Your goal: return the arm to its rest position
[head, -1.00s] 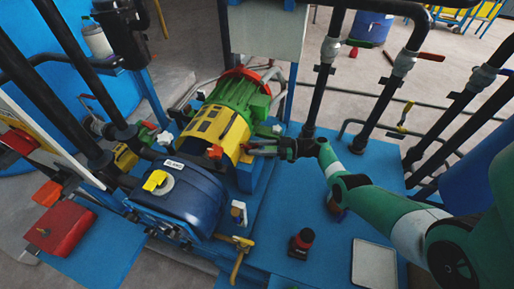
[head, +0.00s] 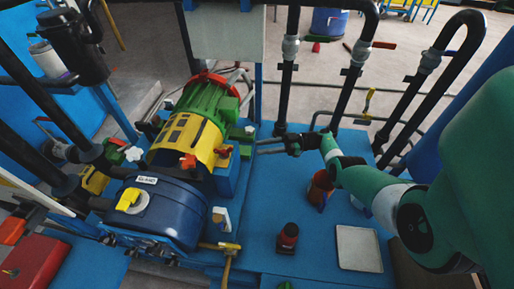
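My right gripper (head: 272,146) is at the end of the green and white arm that comes in from the right. Its two thin fingers point left and look apart, with nothing seen between them. It is just right of the green and yellow motor (head: 197,125), over the back of the blue bench, with a small visible gap to the motor. My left gripper is not in view.
A reddish cup (head: 320,188), a dark bottle with a red label (head: 288,238) and a pale tray (head: 359,249) are on the blue bench (head: 262,205). A dark blue tank (head: 160,208) stands at left. Black pipes (head: 345,85) rise behind the gripper.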

